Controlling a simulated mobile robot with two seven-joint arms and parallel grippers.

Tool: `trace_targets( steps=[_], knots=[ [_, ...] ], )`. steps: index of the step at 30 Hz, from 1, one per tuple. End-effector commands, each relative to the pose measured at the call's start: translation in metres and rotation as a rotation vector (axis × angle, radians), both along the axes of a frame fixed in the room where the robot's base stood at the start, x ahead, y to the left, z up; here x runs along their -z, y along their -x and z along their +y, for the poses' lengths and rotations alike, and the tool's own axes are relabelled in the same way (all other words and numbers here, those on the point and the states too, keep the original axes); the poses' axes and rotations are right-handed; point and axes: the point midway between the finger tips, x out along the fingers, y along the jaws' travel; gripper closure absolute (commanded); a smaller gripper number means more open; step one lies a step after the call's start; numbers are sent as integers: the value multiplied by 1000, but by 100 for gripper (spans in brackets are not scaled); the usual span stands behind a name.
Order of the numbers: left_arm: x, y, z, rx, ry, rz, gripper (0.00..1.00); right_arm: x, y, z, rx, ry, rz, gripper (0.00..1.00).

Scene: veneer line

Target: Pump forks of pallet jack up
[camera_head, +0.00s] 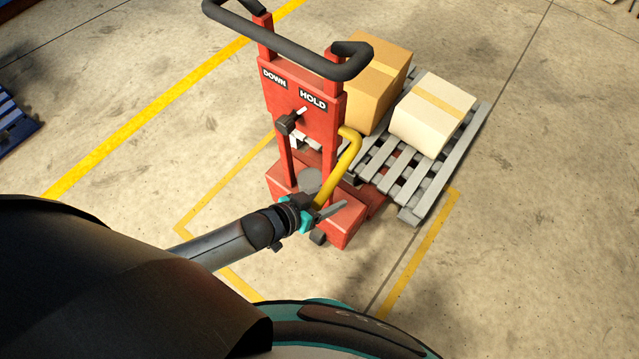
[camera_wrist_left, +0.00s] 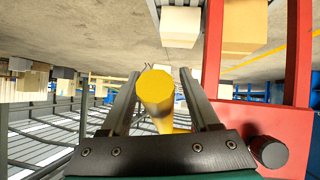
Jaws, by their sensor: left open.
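The red pallet jack (camera_head: 333,100) stands upright in the head view, with a black loop handle (camera_head: 285,52) on top. A small black-knobbed selector (camera_head: 287,122) sits below its DOWN and HOLD labels. A bent yellow pump lever (camera_head: 351,152) runs down the jack's right side. My left gripper (camera_head: 329,198) is open at the lever's lower part. In the left wrist view, the lever's yellow end (camera_wrist_left: 154,90) stands between the two spread fingers (camera_wrist_left: 160,76), with a gap visible on each side. The forks are mostly hidden by the jack and pallet. My right gripper is not in view.
A grey pallet (camera_head: 410,190) behind the jack carries a brown box (camera_head: 374,82) and a paler box (camera_head: 432,112). Yellow floor lines (camera_head: 150,112) mark the concrete. A blue object (camera_head: 14,125) lies at the far left. The floor to the right is clear.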

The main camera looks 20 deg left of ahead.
Motion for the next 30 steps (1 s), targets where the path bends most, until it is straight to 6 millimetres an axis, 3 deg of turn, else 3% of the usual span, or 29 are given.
trace_targets(
  steps=[8,24,30],
  knots=[
    [-7,9,5,0,0,2,38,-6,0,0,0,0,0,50],
    [-63,82,50,0,1,4,38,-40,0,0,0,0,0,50],
    [-76,101,62,0,-1,2,38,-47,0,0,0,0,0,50]
  ],
)
